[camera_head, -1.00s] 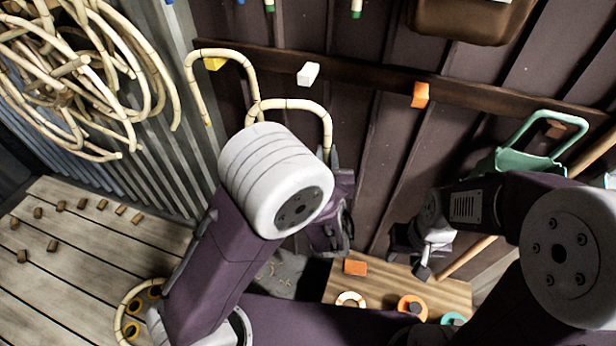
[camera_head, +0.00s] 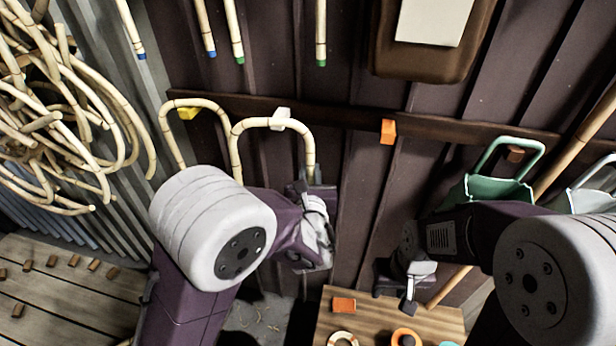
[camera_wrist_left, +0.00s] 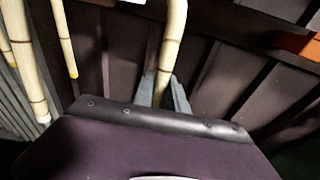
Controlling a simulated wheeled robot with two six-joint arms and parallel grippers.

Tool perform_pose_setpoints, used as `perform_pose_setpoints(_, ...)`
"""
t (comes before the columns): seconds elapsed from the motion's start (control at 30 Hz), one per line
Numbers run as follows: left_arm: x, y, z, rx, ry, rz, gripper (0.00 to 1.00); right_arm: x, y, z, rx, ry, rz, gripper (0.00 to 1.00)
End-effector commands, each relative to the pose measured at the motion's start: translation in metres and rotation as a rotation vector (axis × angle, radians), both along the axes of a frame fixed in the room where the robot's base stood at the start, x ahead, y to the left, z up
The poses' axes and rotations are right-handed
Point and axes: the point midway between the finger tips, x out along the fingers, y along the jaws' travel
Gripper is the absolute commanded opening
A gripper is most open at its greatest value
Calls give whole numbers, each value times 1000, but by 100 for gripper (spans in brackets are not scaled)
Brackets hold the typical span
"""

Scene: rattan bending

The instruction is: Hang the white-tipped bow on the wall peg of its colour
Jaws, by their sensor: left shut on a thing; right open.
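My left gripper (camera_head: 314,185) is shut on the right leg of a pale rattan bow (camera_head: 236,150) and holds it upright, arch up, against the wall. In the left wrist view the held leg (camera_wrist_left: 172,45) rises from between the fingers, and the bow's free leg ends in a white tip (camera_wrist_left: 43,118). The white peg (camera_head: 281,114) overlaps the top of the arch in the head view; I cannot tell whether the arch rests on it. A yellow-tipped bow (camera_head: 165,135) hangs at the yellow peg (camera_head: 187,113) to the left. My right gripper (camera_head: 410,292) is open and empty.
An orange peg (camera_head: 388,131) is on the same dark rail (camera_head: 340,117), to the right. Rattan coils (camera_head: 60,120) hang at left. A small wooden table (camera_head: 380,322) is below.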

Motion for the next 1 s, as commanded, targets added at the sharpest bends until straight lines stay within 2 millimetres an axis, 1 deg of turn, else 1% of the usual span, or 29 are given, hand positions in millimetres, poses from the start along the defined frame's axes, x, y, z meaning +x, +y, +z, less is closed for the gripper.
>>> perform_pose_setpoints(0.67, 57, -11, -3, 0, -1, 0, 0, 0, 0, 19, 0, 0, 0, 43)
perform_pose_setpoints(0.7, 60, -11, -10, -1, -2, 1, 0, 0, 0, 10, 0, -1, 0, 43)
perform_pose_setpoints(0.73, 62, -12, -12, -1, -3, 1, 0, 0, 0, 7, 0, 0, 0, 43)
perform_pose_setpoints(0.83, 68, -13, -15, 0, -2, 1, 0, 0, 0, 1, 0, 0, 0, 43)
perform_pose_setpoints(1.0, 69, -13, -15, -1, -2, 0, 0, 0, 0, -4, 0, 0, 0, 43)
